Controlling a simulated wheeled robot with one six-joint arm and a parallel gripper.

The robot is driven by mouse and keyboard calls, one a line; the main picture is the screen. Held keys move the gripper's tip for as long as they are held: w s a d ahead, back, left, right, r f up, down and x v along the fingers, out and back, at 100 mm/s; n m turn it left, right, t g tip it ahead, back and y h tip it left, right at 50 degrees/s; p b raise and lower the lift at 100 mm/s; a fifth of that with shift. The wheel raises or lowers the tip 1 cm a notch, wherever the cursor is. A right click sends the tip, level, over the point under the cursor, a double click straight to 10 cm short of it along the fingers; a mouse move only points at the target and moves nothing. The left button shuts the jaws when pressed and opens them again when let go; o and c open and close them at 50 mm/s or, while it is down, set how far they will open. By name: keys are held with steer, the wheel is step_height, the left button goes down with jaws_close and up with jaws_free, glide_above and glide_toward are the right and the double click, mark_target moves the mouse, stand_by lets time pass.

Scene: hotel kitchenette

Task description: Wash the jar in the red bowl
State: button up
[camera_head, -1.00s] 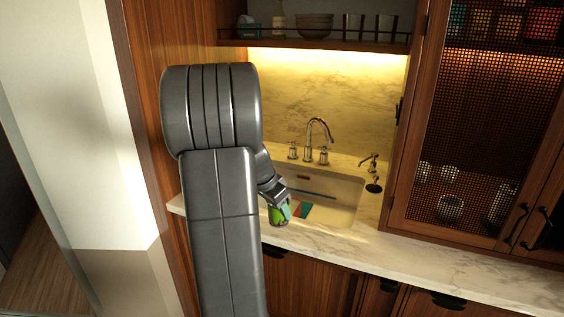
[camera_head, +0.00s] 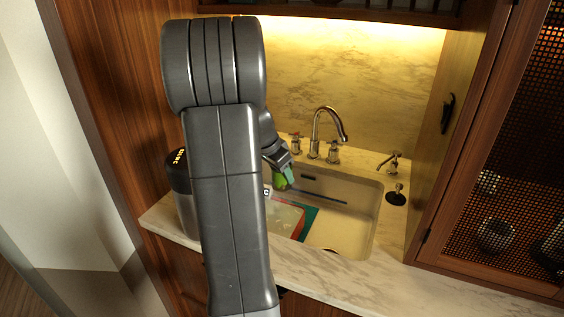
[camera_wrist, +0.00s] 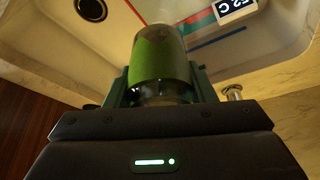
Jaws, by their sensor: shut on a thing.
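My gripper (camera_head: 279,168) is over the back left part of the sink (camera_head: 352,218). It is shut on a green cylinder that looks like the jar (camera_head: 283,181). The jar fills the space between the fingers in the wrist view (camera_wrist: 160,58), with its far end pointing over the sink. No red bowl can be made out. A flat pale thing with a red edge (camera_head: 288,216) lies at the sink's left side beside a teal piece (camera_head: 309,222), partly behind my arm.
A faucet (camera_head: 317,135) with two handles stands behind the sink. A dispenser (camera_head: 390,161) is at the right. A dark cylinder (camera_head: 179,170) stands on the counter left of my arm. The marble front edge (camera_head: 340,275) is clear. A cabinet (camera_head: 490,190) rises at the right.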

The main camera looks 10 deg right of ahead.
step_height(320, 180, down, 20)
steer(key=b, duration=1.4)
steer(key=shift+r+b, duration=0.1)
steer(key=shift+b, duration=0.25)
steer(key=shift+s+d+b, duration=0.35)
steer(key=shift+s+d, duration=0.1)
steer(key=shift+d, duration=0.15)
steer(key=shift+a, duration=0.1)
steer(key=shift+w+a, duration=0.4)
steer(key=shift+a, duration=0.1)
steer(key=shift+d+b, duration=0.1)
steer(key=shift+b, duration=0.25)
